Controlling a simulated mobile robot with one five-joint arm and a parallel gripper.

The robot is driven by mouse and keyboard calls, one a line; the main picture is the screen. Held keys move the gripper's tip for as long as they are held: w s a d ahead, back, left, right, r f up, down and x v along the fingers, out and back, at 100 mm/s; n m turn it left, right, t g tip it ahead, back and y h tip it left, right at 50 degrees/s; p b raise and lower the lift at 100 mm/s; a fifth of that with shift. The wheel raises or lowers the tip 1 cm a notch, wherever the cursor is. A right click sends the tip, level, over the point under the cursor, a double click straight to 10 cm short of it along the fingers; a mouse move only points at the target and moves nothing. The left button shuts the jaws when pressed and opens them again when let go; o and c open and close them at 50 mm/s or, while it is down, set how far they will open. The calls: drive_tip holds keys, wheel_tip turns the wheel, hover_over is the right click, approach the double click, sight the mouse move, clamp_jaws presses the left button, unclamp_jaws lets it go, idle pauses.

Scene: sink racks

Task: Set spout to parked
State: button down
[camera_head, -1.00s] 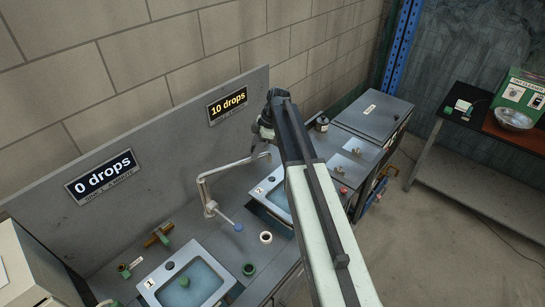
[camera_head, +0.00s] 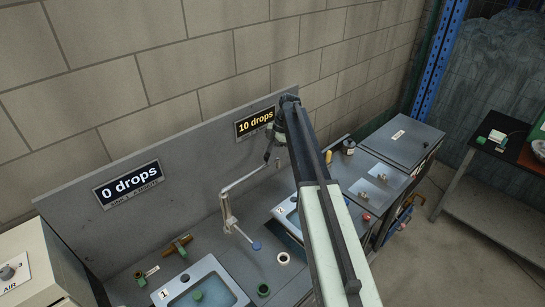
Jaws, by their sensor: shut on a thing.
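The spout (camera_head: 245,180) is a bent metal pipe on an upright post (camera_head: 229,215) behind the sinks. The spout's far end points right, toward the backboard beside sink 2 (camera_head: 284,212). My gripper (camera_head: 270,156) is at that end and is shut on the spout. The arm comes in from the lower right and hides part of sink 2. The fingertips are small and dark, so the exact contact is hard to see.
The backboard (camera_head: 180,150) carries signs reading "0 drops" (camera_head: 128,185) and "10 drops" (camera_head: 254,123). Sink 1 (camera_head: 225,285) is at the lower left. A brass tap (camera_head: 178,246), a white ring (camera_head: 284,258) and a green ring (camera_head: 263,290) are near the post.

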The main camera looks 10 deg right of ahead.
drive_tip(key=shift+a, duration=0.55)
drive_tip(key=c, duration=1.1)
unclamp_jaws()
drive_tip(key=shift+w, duration=0.1)
drive_tip(key=shift+o, duration=0.2)
drive_tip(key=shift+w+a, duration=0.1)
drive_tip(key=shift+a, duration=0.15)
drive_tip(key=shift+d, duration=0.4)
drive_tip(key=p+v, duration=0.7)
drive_tip(key=shift+d+r, duration=0.2)
drive_tip(key=shift+r, duration=0.15)
drive_tip(key=shift+f, duration=0.1)
